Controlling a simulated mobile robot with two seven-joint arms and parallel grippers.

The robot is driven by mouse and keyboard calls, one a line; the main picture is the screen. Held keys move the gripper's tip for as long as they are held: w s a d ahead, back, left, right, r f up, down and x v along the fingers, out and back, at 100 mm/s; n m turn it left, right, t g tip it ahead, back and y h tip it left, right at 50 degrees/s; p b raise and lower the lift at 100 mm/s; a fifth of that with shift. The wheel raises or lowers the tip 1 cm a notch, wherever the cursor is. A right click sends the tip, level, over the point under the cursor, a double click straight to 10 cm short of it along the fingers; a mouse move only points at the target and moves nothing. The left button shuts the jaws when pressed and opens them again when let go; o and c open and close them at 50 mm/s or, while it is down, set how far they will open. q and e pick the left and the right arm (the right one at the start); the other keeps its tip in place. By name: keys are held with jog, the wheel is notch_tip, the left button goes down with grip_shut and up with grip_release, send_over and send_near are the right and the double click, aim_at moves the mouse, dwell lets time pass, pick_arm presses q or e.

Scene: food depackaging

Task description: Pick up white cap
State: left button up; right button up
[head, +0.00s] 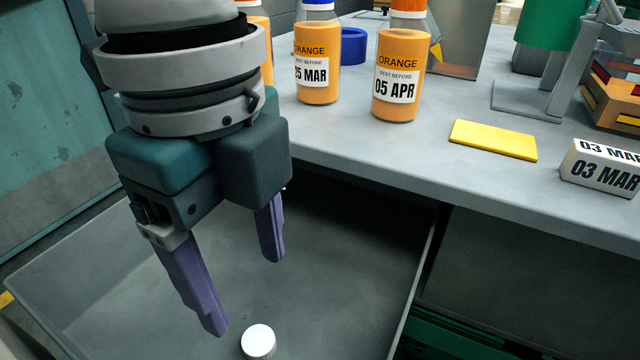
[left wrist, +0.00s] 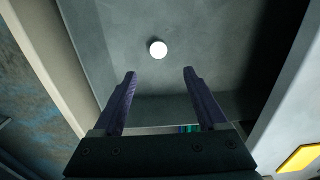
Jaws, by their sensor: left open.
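A small round white cap (head: 258,341) lies in a grey bin (head: 330,290) below the table's front edge. In the left wrist view the cap (left wrist: 158,49) shows as a white disc beyond my fingertips, roughly between their lines. My left gripper (head: 244,292) has two purple fingers spread apart and empty, pointing down into the bin. The gripper (left wrist: 160,74) is apart from the cap, with nothing between its fingers. My right gripper does not show in either view.
Orange bottles with date labels, one reading 25 MAR (head: 317,60) and one 05 APR (head: 399,70), stand on the grey table (head: 440,185). A yellow plate (head: 493,140) and a white date block (head: 602,168) lie at right. The bin's walls surround the cap.

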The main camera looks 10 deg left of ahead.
aim_at(260, 341)
pick_arm(q)
notch_tip(260, 341, down, 10)
jog(key=b, duration=0.3)
jog(key=shift+a+b, duration=0.1)
jog(key=shift+b, duration=0.2)
jog(key=shift+c, duration=0.3)
grip_shut()
